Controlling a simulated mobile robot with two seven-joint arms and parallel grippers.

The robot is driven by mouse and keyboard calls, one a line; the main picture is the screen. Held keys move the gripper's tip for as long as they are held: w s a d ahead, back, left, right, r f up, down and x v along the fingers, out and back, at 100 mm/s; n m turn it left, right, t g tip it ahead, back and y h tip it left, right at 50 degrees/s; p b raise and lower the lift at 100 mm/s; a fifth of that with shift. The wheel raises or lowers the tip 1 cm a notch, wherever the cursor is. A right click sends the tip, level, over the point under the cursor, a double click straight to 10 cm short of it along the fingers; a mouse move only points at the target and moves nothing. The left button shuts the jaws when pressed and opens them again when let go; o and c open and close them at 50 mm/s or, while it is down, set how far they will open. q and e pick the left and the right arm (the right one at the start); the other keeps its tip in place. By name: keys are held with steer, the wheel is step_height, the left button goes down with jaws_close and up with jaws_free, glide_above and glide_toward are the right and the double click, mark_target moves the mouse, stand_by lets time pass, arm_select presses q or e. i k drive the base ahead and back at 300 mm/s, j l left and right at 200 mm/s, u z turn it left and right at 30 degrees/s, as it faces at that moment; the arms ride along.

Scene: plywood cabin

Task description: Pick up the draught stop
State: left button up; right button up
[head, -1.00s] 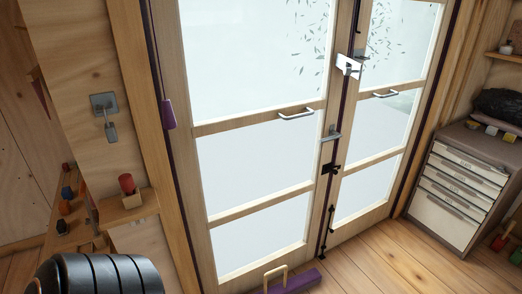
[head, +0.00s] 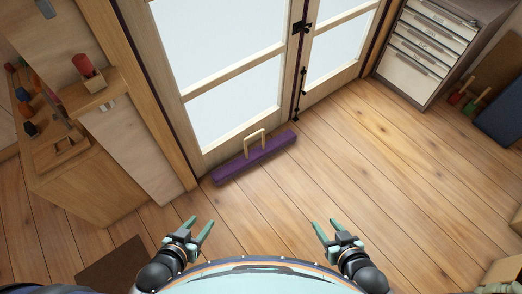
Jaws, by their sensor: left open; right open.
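The draught stop (head: 233,171) is a long purple bar with a pale wooden loop handle (head: 255,140) on top. It lies on the floor along the foot of the left glazed door, near the middle of the head view. My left gripper (head: 200,222) is open and empty, below and left of the draught stop in the picture. My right gripper (head: 325,226) is open and empty, below and right of it. Both grippers are apart from the draught stop.
Glazed double doors (head: 235,95) stand behind the draught stop. A wooden cabinet (head: 75,190) is at the left. A drawer unit (head: 410,72) stands at the upper right. A dark mat (head: 108,265) lies at lower left. The plank floor (head: 375,170) between is clear.

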mark_target(234, 167)
steer(key=u, duration=0.7)
steer(key=l+u, duration=0.2)
steer(key=u, duration=0.2)
steer(key=i+l+u, duration=0.1)
steer(key=u, duration=0.25)
steer(key=l+u, duration=0.25)
steer(key=u, duration=0.15)
steer(key=k+l+u, duration=0.1)
steer(key=l+u, duration=0.25)
steer(key=k+l+u, duration=0.15)
steer(key=l+u, duration=0.15)
steer(key=l, duration=0.2)
steer(key=k+l+u, duration=0.2)
steer(key=l, duration=0.2)
steer(key=k+l+u, duration=0.2)
steer(key=l, duration=0.25)
steer(key=k+l, duration=0.2)
steer(key=l, duration=0.2)
steer(key=k+l+u, duration=0.1)
steer(key=k+l, duration=0.15)
steer(key=l, duration=0.15)
